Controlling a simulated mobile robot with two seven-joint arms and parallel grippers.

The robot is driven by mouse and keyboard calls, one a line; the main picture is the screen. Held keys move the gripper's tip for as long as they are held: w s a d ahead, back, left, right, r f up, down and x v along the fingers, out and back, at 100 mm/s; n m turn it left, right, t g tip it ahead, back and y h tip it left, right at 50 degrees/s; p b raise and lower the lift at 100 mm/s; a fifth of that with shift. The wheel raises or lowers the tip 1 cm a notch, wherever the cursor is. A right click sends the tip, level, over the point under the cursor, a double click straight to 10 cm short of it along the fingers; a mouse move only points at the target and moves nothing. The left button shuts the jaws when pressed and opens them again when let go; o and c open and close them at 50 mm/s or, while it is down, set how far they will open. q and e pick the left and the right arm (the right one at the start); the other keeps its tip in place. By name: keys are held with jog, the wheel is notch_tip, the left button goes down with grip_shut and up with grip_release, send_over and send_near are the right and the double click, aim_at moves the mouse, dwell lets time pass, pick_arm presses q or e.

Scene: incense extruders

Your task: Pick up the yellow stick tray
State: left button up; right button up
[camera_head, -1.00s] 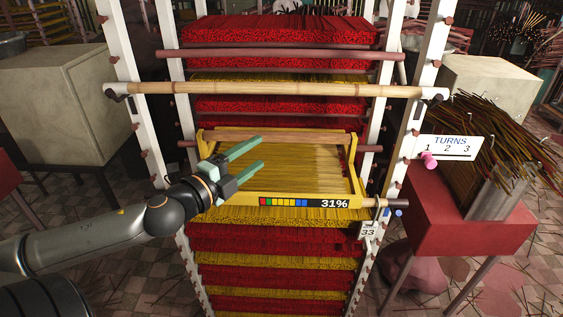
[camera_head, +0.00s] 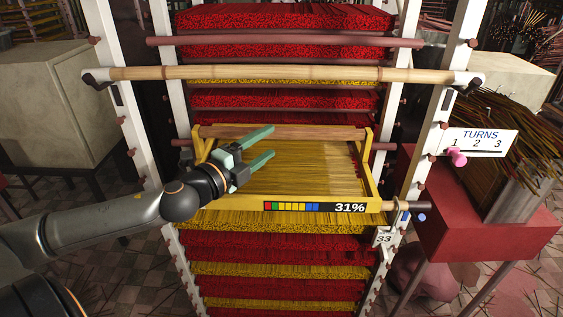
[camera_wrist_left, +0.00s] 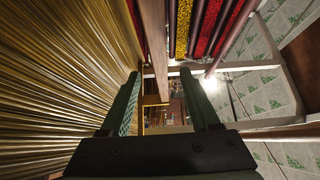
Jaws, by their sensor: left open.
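The yellow stick tray (camera_head: 230,203) sits in the white rack in the head view, filled with yellow sticks (camera_head: 310,165). Its front edge carries a colour bar and a "31%" label (camera_head: 350,208). My left gripper (camera_head: 266,144) is open, its two green fingers pointing right above the left part of the tray. In the left wrist view the open fingers (camera_wrist_left: 163,98) have the yellow sticks (camera_wrist_left: 60,75) on their left and a wooden bar (camera_wrist_left: 154,45) ahead between them. I cannot tell whether the fingers touch the tray. My right gripper is not in view.
A bamboo pole (camera_head: 290,73) crosses the rack above the tray. White uprights (camera_head: 430,130) with pegs stand on both sides. Red and yellow stick layers (camera_head: 280,250) fill the rack below. A "TURNS" sign (camera_head: 480,142) and red stand (camera_head: 480,228) are at the right.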

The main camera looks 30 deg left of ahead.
aim_at(278, 134)
pick_arm(q)
jog(key=shift+w+d+p, duration=0.2)
jog(key=shift+w+p, duration=0.15)
jog(key=shift+w, duration=1.7)
jog(key=shift+w+r+p, duration=0.15)
jog(key=shift+w+p, duration=0.15)
jog(key=shift+w, duration=0.4)
jog(key=shift+w+d+p, duration=0.1)
jog(key=shift+w+p, duration=0.4)
jog(key=shift+w, duration=1.4)
jog(key=shift+f, duration=0.2)
grip_shut()
jog(key=shift+r, duration=0.1)
